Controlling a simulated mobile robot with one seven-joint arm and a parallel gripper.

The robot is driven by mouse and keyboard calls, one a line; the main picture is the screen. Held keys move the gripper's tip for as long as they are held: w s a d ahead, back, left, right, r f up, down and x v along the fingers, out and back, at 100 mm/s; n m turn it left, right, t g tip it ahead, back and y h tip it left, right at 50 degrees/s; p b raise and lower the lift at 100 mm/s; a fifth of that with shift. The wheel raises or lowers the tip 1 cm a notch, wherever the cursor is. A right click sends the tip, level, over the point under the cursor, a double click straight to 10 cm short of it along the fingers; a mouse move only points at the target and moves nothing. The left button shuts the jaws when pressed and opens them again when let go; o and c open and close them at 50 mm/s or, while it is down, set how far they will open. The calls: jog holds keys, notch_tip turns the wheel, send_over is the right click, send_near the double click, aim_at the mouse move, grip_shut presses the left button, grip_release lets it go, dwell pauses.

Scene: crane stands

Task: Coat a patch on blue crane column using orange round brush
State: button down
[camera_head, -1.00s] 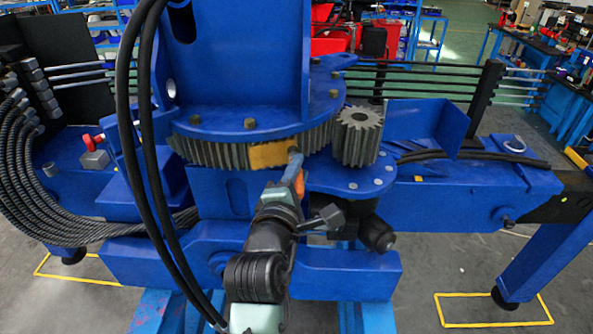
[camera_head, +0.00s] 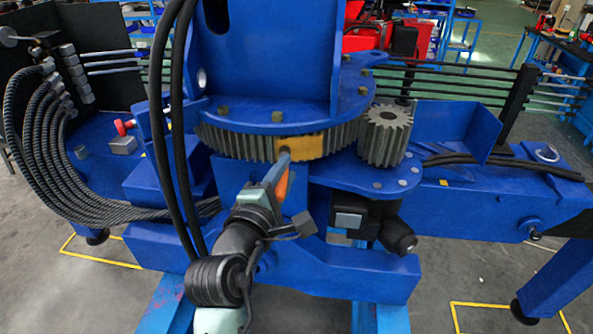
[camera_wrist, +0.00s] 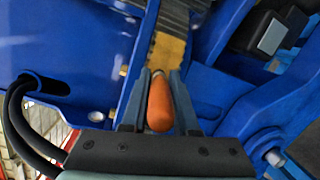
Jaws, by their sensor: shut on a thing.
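My gripper (camera_head: 280,182) is shut on the orange round brush (camera_head: 283,187), below the crane's toothed ring. In the wrist view the brush's rounded orange handle (camera_wrist: 160,104) lies between the two fingers. The brush's far end is hidden or too small to make out. A yellow-ochre patch (camera_head: 308,147) covers part of the ring's teeth; it also shows beyond the fingers in the wrist view (camera_wrist: 168,54). The grey tip beyond the handle overlaps the patch's left end in the head view; I cannot tell whether it touches. The blue crane column (camera_head: 275,65) rises above the ring.
A grey pinion gear (camera_head: 386,135) stands right of the patch. Black hoses (camera_head: 168,130) hang left of my arm. A blue beam (camera_head: 350,275) lies below, and a dark box-shaped part (camera_head: 357,218) sits under the pinion plate.

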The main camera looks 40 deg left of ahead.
jog(key=shift+s+a, duration=1.1)
jog(key=shift+s, duration=0.25)
jog(key=shift+d, duration=0.15)
jog(key=shift+s+d, duration=0.95)
jog(key=shift+d, duration=0.2)
jog(key=shift+s+d, duration=0.9)
jog(key=shift+d, duration=0.25)
jog(key=shift+s+d, duration=0.95)
jog(key=shift+d, duration=0.2)
